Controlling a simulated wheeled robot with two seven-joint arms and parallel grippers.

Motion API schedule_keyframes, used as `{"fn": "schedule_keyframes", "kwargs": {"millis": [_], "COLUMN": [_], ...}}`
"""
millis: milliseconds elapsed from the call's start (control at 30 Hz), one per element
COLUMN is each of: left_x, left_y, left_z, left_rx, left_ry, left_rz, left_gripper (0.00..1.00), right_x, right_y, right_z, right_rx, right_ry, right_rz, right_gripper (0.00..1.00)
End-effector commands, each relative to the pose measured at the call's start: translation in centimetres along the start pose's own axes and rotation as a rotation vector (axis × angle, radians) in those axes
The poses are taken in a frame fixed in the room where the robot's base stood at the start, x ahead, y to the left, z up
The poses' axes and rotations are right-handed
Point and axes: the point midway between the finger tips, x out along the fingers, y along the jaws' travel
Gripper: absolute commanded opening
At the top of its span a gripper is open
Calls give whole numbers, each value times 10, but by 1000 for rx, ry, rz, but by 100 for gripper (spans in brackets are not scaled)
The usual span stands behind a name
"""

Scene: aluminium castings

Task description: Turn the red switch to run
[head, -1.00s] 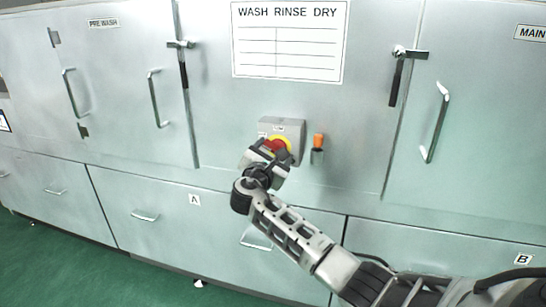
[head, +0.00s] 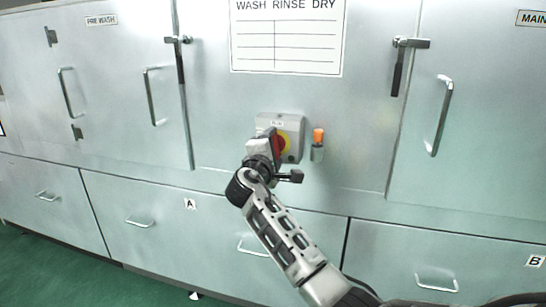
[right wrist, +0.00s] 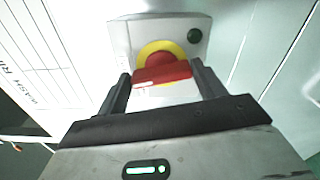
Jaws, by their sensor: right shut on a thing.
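The red switch (head: 281,143) sits on a yellow disc on a grey box fixed to the machine front. In the right wrist view the red switch (right wrist: 162,74) shows as a round hub with a flat bar. My right gripper (head: 267,142) is at the box and covers the left part of the switch in the head view. In the right wrist view the right gripper (right wrist: 161,76) has one finger at each end of the red bar, shut on it. The box's small labels are too small to read surely. My left gripper is not in view.
An orange-topped fitting (head: 318,143) sticks out just right of the switch box. A dark round button (right wrist: 194,35) is on the box. Door handles (head: 439,117) and latches (head: 398,65) stand out from the panels. The green floor (head: 60,270) shows at lower left.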

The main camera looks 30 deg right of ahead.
Motion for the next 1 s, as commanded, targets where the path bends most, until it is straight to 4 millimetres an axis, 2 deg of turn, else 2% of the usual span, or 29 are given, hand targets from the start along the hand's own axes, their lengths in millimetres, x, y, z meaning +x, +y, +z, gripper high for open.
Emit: {"fn": "schedule_keyframes", "kwargs": {"millis": [33, 400, 967, 1000], "left_x": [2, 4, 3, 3], "left_y": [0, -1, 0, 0], "left_z": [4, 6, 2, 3], "left_rx": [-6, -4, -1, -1], "left_ry": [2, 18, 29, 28], "left_rz": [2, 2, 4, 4], "left_gripper": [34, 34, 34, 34], "right_x": [-1, -1, -1, -1], "right_y": [-4, -3, -2, -2], "right_z": [-2, -1, -1, -1], "right_rx": [34, 185, 213, 213], "right_ry": [2, 2, 3, 3], "right_rz": [-3, -3, -4, -4], "right_gripper": [46, 46, 46, 80]}}
